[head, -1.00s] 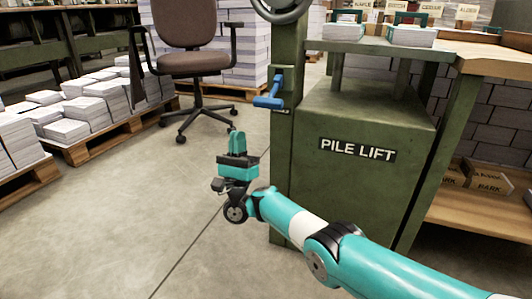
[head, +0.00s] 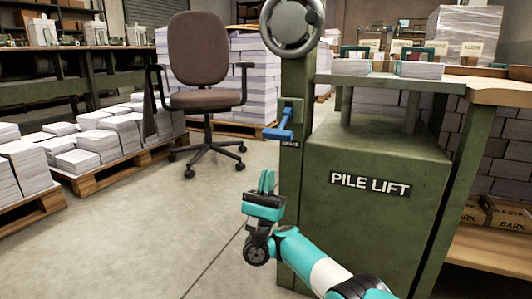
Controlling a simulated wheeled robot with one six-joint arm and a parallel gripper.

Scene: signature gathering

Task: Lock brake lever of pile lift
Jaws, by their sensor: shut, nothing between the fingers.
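The green pile lift (head: 375,215) stands right of centre with a "PILE LIFT" label on its front. Its blue brake lever (head: 279,133) sticks out from the green post (head: 293,180), below the grey handwheel (head: 291,25). The lever's grip points left and slightly downward, above a small, partly hidden label. My gripper (head: 266,181) is teal, points upward, and its fingers are together with nothing between them. It is below and slightly left of the lever in the picture, apart from it.
A brown office chair (head: 198,75) stands at the back left. Pallets with paper stacks (head: 100,145) line the left side. A wooden shelf with cartons (head: 490,215) is at the right.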

